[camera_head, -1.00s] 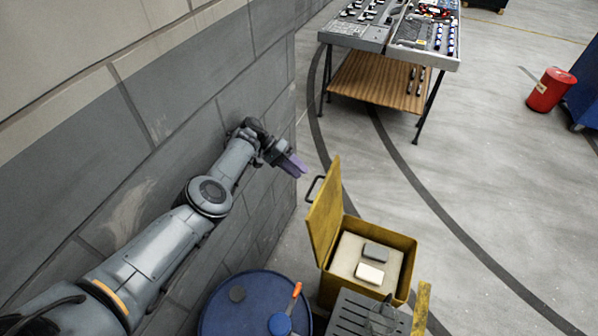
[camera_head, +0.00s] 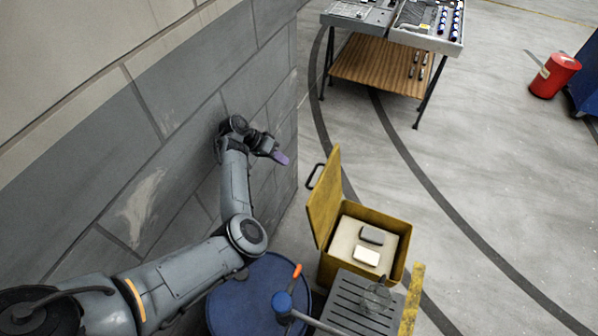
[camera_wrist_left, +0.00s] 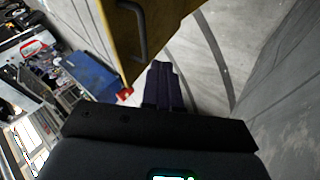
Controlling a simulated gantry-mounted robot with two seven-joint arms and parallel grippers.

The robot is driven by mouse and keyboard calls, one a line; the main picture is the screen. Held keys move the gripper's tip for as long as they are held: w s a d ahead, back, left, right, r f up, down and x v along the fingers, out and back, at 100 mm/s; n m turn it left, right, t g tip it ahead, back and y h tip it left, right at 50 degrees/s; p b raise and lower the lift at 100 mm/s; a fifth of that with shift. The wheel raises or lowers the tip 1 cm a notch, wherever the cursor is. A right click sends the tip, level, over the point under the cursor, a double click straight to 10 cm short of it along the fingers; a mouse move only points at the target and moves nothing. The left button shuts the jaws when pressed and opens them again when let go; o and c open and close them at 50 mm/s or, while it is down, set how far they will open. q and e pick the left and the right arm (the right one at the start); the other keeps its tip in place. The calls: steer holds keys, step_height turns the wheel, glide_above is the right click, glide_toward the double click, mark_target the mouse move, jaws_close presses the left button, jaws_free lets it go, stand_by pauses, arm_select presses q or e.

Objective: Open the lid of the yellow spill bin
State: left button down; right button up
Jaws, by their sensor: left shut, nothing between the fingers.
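The yellow spill bin (camera_head: 394,274) stands on the floor in the head view with its lid (camera_head: 324,201) raised upright on the left side. A black handle (camera_head: 315,176) sits on the lid's outer face. The lid also shows in the left wrist view (camera_wrist_left: 122,38), ahead of the fingers. Inside the bin are a dark block (camera_head: 371,235) and a white block (camera_head: 366,256) on a pale surface. My left gripper (camera_head: 282,158) is shut and empty, left of the lid and apart from the handle. My right gripper is not in view.
A blue drum (camera_head: 240,306) with an orange-handled tool on top stands left of the bin. A grey slatted surface (camera_head: 350,300) lies in front of the bin. A workbench (camera_head: 385,68) stands behind, and a red can (camera_head: 553,76) is far right. The wall is close on the left.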

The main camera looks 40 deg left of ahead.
arm_select(q)
steer(key=s+r+y+p, duration=0.1)
steer(key=s+r+y, duration=0.1)
steer(key=s, duration=0.2)
steer(key=w+d+f, duration=0.5)
steer(key=d+f, duration=0.2)
steer(key=shift+f+t+p, duration=0.4)
steer(key=shift+p, duration=0.05)
steer(key=shift+a, duration=0.1)
